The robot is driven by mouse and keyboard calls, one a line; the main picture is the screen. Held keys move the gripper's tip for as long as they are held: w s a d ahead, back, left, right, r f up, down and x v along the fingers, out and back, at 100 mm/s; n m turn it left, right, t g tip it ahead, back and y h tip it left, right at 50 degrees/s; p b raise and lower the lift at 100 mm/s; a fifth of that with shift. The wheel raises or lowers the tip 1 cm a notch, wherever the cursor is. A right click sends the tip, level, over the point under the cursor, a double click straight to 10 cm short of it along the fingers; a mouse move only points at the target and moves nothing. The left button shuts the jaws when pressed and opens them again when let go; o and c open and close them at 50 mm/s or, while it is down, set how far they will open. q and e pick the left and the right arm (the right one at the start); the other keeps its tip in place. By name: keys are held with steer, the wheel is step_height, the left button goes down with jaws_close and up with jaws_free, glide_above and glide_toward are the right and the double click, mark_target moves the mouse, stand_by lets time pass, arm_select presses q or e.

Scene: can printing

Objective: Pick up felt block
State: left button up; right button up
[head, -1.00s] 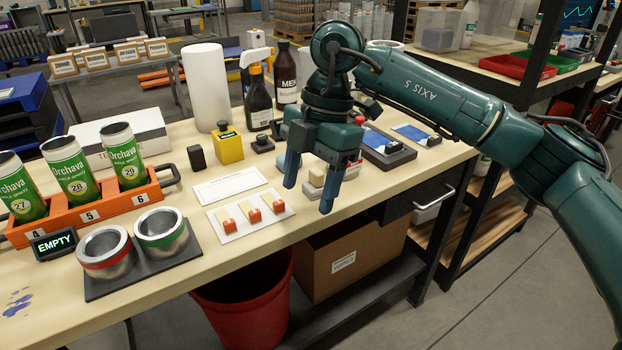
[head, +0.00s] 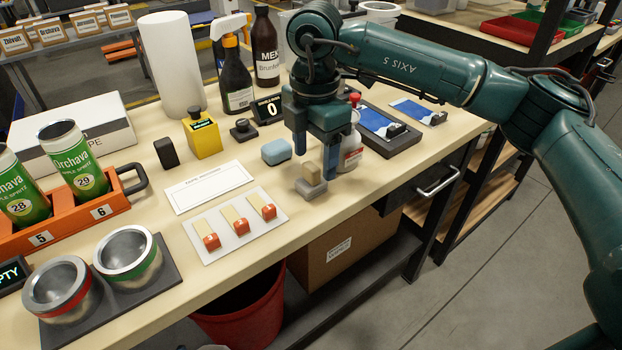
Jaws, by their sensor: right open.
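A small tan block (head: 312,173), which looks like the felt block, sits on a low grey base (head: 311,189) near the front edge of the workbench. My right gripper (head: 315,164) points down at it with its fingers open. One finger is behind and left of the block, the other in front and right of it. I cannot tell whether either finger touches it. A light blue block with a pale underside (head: 276,151) lies just left of the gripper. My left gripper is not in view.
A white bottle with a red cap (head: 351,150) stands close behind the right gripper. A dark tray with a blue pad (head: 385,128) is to its right. A white plate with several red-tipped pieces (head: 239,228) lies left.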

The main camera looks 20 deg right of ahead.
mark_target(311, 165)
steer(key=shift+w+a+f, duration=0.1)
steer(key=shift+f, duration=1.3)
steer(key=shift+w+a+f, duration=0.1)
steer(key=shift+f, duration=1.25)
steer(key=shift+c, duration=0.2)
steer(key=c, duration=1.1)
